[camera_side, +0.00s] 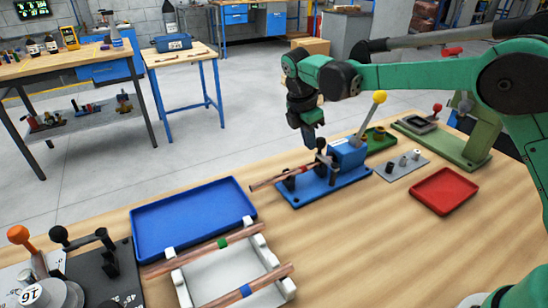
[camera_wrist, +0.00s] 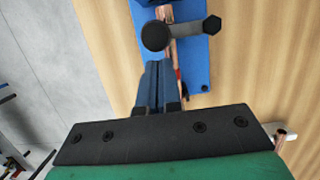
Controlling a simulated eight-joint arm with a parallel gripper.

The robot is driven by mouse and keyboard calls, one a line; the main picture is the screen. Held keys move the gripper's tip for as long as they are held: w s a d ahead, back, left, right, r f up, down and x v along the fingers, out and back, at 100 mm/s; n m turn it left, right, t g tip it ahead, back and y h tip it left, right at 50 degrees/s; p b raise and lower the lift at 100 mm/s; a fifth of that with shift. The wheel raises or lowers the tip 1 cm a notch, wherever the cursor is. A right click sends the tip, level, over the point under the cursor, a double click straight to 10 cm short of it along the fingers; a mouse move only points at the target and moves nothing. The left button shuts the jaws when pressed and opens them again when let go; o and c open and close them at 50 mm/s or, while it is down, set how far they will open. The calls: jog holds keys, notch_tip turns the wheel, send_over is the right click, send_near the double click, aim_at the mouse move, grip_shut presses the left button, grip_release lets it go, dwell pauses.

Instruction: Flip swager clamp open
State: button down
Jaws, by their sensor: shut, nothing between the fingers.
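The blue swager (camera_side: 348,152) stands on the bench, with a yellow-knobbed lever (camera_side: 372,112) rising from its body. Its black clamp (camera_side: 290,180) is at the left part of the base. A copper tube (camera_side: 262,184) lies through the clamp and sticks out to the left. In the wrist view the clamp shows a black arm with a round knob (camera_wrist: 156,36) and a hex-shaped end, crossing over the tube (camera_wrist: 164,12). My gripper (camera_side: 311,143) is shut and empty, pointing down over the clamp. Its fingers (camera_wrist: 157,70) end close to the round knob; I cannot tell whether they touch it.
A blue tray (camera_side: 195,215) and a white rack (camera_side: 222,278) with two banded copper tubes lie at the left front. A red tray (camera_side: 444,190), a grey plate with pegs (camera_side: 402,166) and a green press (camera_side: 470,140) stand to the right.

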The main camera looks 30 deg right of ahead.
jog(key=shift+w+d+m, duration=0.25)
jog(key=shift+d+m, duration=0.15)
jog(key=shift+m, duration=0.5)
jog(key=shift+w+d+m+g, duration=0.15)
jog(key=shift+d+m+g, duration=0.45)
jog(key=shift+m, duration=0.5)
jog(key=d+m, duration=0.1)
jog(key=m, duration=0.1)
jog(key=d+m, duration=0.1)
jog(key=m, duration=0.1)
jog(key=shift+d+m+g+y, duration=0.3)
jog(key=shift+g+y, duration=0.1)
jog(key=m, duration=0.1)
jog(key=d+m, duration=0.1)
jog(key=shift+s+d+m, duration=0.2)
jog(key=shift+s+m, duration=0.1)
jog(key=shift+m, duration=0.1)
jog(key=m, duration=0.1)
jog(key=d+m+y, duration=0.1)
jog(key=shift+s+d+m+g, duration=0.15)
jog(key=shift+s+m+g, duration=0.15)
jog(key=shift+s, duration=0.1)
jog(key=m, duration=0.1)
jog(key=s+d+m, duration=0.1)
jog(key=m, duration=0.1)
jog(key=shift+s+y, duration=0.1)
jog(key=shift+y, duration=0.3)
jog(key=shift+s+d, duration=0.2)
jog(key=shift+s, duration=0.2)
jog(key=shift+r, duration=0.1)
